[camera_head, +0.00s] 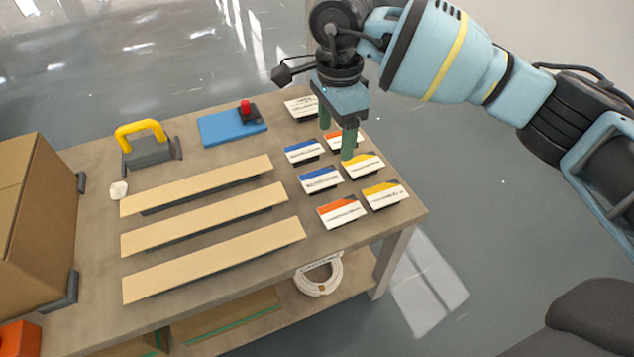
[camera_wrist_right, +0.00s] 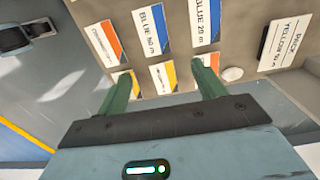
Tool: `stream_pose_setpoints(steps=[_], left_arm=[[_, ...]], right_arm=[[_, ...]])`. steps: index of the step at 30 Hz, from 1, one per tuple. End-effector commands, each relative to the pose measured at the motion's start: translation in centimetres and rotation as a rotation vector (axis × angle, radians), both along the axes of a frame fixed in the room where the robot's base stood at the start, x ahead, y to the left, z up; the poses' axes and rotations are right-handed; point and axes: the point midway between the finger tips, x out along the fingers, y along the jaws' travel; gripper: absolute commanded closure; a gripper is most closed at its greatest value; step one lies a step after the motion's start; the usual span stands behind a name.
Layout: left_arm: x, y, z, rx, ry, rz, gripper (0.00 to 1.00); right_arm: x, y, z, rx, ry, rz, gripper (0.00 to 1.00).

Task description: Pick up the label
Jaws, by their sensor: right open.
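Several labels lie on the right end of the table. They include a near blue label (camera_head: 320,180), a far blue label (camera_head: 303,151), an orange label (camera_head: 341,212), a yellow label (camera_head: 363,166) and a nearer yellow label (camera_head: 385,195). A white label (camera_head: 301,107) lies at the back. My right gripper (camera_head: 337,141) is open and points down over the far right labels. In the right wrist view the gap between its fingers (camera_wrist_right: 162,72) is empty, with a yellow label (camera_wrist_right: 163,78) showing there. An orange label behind the fingers is partly hidden. Which label is meant is not clear.
Three long tan strips (camera_head: 205,218) lie left of the labels. A blue pad (camera_head: 230,127) with a red-topped item, a yellow-handled tool (camera_head: 142,134) and a cardboard box (camera_head: 38,225) are further left. A white coil (camera_head: 319,275) sits on the lower shelf.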

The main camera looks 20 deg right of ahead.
Motion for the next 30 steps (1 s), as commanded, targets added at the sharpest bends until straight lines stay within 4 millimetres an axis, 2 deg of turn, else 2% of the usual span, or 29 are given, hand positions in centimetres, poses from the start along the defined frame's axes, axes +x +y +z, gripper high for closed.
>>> stream_pose_setpoints(steps=[6,14,20,23,30], left_arm=[[0.0,0.0,-0.1,0.000,0.000,0.000,0.54],[-0.9,0.0,-0.9,0.000,0.020,0.000,0.54],[-0.9,0.0,-1.0,-0.001,0.022,0.000,0.54],[-1.0,0.0,-1.4,0.000,0.025,-0.001,0.54],[-0.9,0.0,-3.2,0.000,0.034,-0.001,0.54]], right_arm=[[0.0,0.0,-0.2,-0.001,-0.001,0.000,0.31],[0.0,0.0,-2.6,-0.001,0.002,0.000,0.31],[0.0,0.1,-2.8,0.000,-0.001,0.000,0.31],[-0.1,0.2,-3.6,0.000,0.001,0.001,0.31],[-0.5,0.6,-7.1,-0.001,0.003,-0.001,0.31]])
